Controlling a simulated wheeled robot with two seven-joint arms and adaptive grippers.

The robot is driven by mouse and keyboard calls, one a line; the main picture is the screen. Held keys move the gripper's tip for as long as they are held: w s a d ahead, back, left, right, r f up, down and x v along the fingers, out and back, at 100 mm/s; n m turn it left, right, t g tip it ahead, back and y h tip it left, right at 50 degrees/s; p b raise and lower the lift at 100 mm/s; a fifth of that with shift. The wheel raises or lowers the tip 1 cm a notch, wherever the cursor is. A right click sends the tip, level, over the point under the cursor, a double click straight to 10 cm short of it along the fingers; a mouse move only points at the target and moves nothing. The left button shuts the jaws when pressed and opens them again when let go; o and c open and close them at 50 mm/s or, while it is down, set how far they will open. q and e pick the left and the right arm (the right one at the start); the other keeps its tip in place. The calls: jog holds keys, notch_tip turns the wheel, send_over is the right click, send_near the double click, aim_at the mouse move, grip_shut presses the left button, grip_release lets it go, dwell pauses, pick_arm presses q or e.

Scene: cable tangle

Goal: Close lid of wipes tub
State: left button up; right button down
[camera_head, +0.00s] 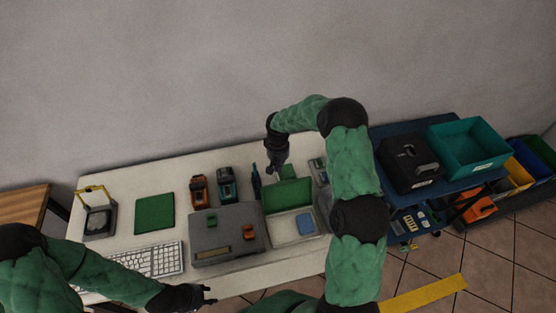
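A tub with a raised green lid (287,196) stands on the white table, right of centre. Its lid stands up at the back, and the open white box (282,228) holds a pale blue item (305,224). My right gripper (274,170) points down just behind the lid's upper edge. Whether it touches the lid is unclear, and its fingers are too small and dark to read. My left gripper (210,294) is at the table's front edge, away from the tub, with its fingertips apart and nothing between them.
A grey case (222,222) adjoins the tub's left side. A keyboard (155,258), green mat (154,214) and orange tool (198,191) lie further left. A black case (408,160) and teal bin (468,148) stand on a blue surface at right.

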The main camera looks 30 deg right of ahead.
jog(key=shift+s+a+r, duration=0.1)
jog(key=shift+s+a, duration=0.15)
jog(key=shift+s, duration=0.7)
jog(key=shift+s+a+r, duration=0.1)
jog(key=shift+s+a, duration=0.1)
jog(key=shift+s, duration=0.7)
